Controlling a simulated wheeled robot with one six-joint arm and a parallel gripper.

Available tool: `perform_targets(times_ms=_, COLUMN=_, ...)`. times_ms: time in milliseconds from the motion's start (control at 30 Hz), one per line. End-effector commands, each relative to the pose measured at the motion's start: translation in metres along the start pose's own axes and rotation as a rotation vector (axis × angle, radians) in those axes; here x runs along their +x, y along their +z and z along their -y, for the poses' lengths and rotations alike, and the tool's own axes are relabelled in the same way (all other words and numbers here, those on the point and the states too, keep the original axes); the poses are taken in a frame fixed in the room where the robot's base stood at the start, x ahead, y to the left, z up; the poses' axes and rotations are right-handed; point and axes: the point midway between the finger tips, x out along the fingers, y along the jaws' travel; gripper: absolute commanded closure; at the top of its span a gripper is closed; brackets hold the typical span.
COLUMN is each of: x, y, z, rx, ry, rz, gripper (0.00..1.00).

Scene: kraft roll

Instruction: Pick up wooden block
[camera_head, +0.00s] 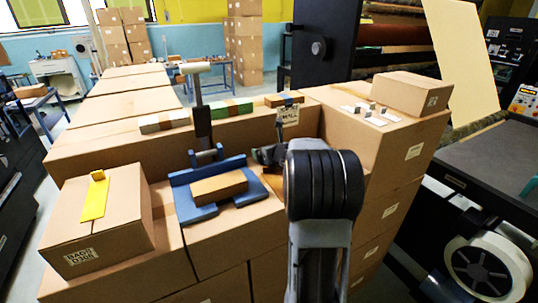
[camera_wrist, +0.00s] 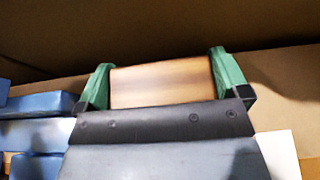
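A wooden block (camera_wrist: 162,84) with light brown grain lies between the two green fingers of my gripper (camera_wrist: 163,80) in the wrist view. It fills the gap and both fingers appear to touch its ends, so my gripper looks shut on it. The dark gripper body hides the block's near part. In the head view my arm covers most of the gripper, just right of a blue holder (camera_head: 183,207); I cannot make out the held block there. Another brown block (camera_head: 218,187) lies on the blue holder, apart from my gripper.
The blue holder also shows at the left of the wrist view (camera_wrist: 40,106). A box with a yellow piece (camera_head: 95,200) stands at the left. Several small blocks line the raised carton edge behind. Pale pieces (camera_head: 365,115) and a smaller box (camera_head: 410,92) stand on the right stack.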

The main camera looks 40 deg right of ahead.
Motion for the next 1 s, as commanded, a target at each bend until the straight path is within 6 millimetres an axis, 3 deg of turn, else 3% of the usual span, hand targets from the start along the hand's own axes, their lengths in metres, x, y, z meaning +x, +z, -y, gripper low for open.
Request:
perform_targets(times_ms=233, x=0.0, y=0.0, z=0.0, rx=0.0, ry=0.0, rz=0.0, gripper=0.32)
perform_targets(times_ms=567, x=-0.002, y=0.004, z=0.0, rx=-0.002, ry=0.0, rz=0.001, gripper=0.33)
perform_targets(times_ms=767, x=-0.01, y=0.025, z=0.0, rx=-0.003, ry=0.001, rz=0.002, gripper=0.33)
perform_targets(times_ms=1000, x=-0.047, y=0.057, z=-0.022, rx=-0.004, ry=0.001, rz=0.005, gripper=0.33)
